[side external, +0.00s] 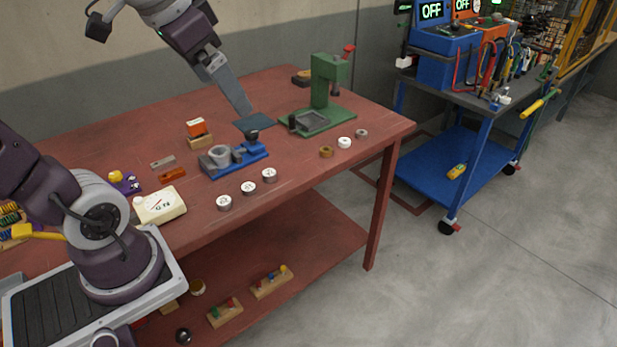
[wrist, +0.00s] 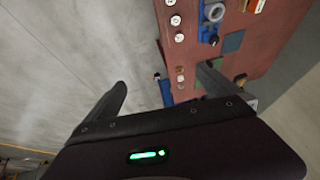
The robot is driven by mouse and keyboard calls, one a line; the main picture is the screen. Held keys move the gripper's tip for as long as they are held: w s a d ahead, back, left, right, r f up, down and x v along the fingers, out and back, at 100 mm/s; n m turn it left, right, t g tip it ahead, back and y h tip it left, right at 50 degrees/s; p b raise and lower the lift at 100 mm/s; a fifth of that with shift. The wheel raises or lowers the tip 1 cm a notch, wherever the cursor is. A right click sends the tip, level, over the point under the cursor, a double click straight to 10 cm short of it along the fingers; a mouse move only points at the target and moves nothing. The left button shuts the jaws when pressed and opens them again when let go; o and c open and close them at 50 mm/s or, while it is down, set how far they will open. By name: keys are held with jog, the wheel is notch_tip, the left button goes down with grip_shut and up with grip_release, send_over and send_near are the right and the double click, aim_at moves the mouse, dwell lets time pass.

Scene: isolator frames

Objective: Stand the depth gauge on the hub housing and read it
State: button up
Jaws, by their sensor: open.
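My gripper (side external: 241,106) hangs over the back middle of the red table in the side view, above a dark square mat (side external: 255,122). In the wrist view its two fingers (wrist: 163,78) are spread with nothing between them. A grey cup-shaped part (side external: 219,155), seemingly the hub housing, sits on a blue fixture (side external: 232,163) below the gripper; it also shows in the wrist view (wrist: 214,12). A small dark piece (side external: 252,136) stands at the fixture's right end. I cannot tell which item is the depth gauge. A cream dial box (side external: 161,205) stands at the table's front left.
A green press (side external: 322,95) stands right of the mat. Several small labelled rings (side external: 249,188) line the front edge. An orange-topped block (side external: 197,130) stands behind the fixture. A blue tool cart (side external: 455,160) is beyond the table.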

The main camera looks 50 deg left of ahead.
jog(key=shift+t+h, duration=0.3)
jog(key=shift+h, duration=0.4)
jog(key=s+d+f, duration=0.1)
jog(key=s+d, duration=0.1)
jog(key=d, duration=0.1)
jog(key=s+d+f, duration=0.2)
jog(key=s, duration=0.1)
jog(key=s+d+f, duration=0.2)
jog(key=s+d, duration=0.1)
jog(key=shift+d, duration=0.3)
jog(key=shift+c, duration=1.1)
jog(key=shift+s+d+f, duration=0.1)
jog(key=shift+s+f, duration=0.05)
jog(key=shift+s, duration=0.1)
jog(key=c, duration=0.4)
